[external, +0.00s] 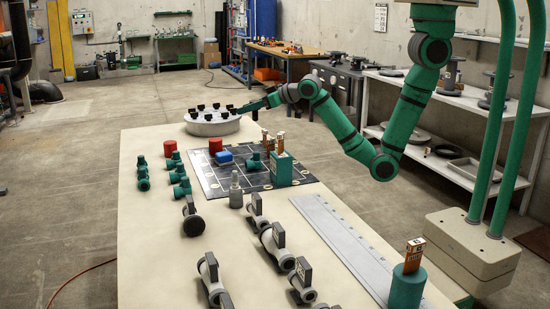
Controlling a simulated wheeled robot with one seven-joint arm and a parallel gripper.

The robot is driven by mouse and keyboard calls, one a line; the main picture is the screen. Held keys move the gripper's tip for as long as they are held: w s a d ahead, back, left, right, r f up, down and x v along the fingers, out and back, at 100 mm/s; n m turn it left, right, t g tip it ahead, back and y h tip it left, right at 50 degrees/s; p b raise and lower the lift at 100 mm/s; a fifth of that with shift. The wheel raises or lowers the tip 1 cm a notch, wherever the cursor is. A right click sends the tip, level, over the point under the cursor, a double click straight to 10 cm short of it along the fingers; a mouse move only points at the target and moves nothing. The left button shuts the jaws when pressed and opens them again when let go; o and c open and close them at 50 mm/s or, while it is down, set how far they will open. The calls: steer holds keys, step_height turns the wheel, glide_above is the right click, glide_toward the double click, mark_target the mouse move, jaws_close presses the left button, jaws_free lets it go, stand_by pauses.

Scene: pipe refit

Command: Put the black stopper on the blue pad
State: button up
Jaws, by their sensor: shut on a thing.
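My gripper (246,108) is at the right edge of the round white tray (212,130). It is shut, and the thing between its fingers is small and dark, seemingly a black stopper; the far view hardly separates it from the fingers. Several black stoppers (200,107) stand on the tray. The blue pad (224,157) is a small blue piece on the dark gridded mat (215,182), in front of the tray and apart from my gripper.
Grey valves (278,246) and a long grey plate (345,240) occupy the front.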

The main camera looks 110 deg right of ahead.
steer(key=a+r, duration=0.2)
steer(key=a, duration=0.4)
glide_above(216, 160)
steer(key=s, duration=0.1)
steer(key=f, duration=0.5)
steer(key=d+f, duration=0.1)
steer(key=f, duration=0.2)
steer(key=shift+f, duration=0.3)
steer(key=shift+n+t, duration=0.3)
steer(key=shift+w+d+f, duration=0.1)
steer(key=shift+w+f, duration=0.1)
steer(key=shift+f, duration=0.8)
steer(key=shift+w+f, duration=0.15)
steer(key=shift+f, duration=0.85)
steer(key=shift+f, duration=0.2)
steer(key=o, duration=1)
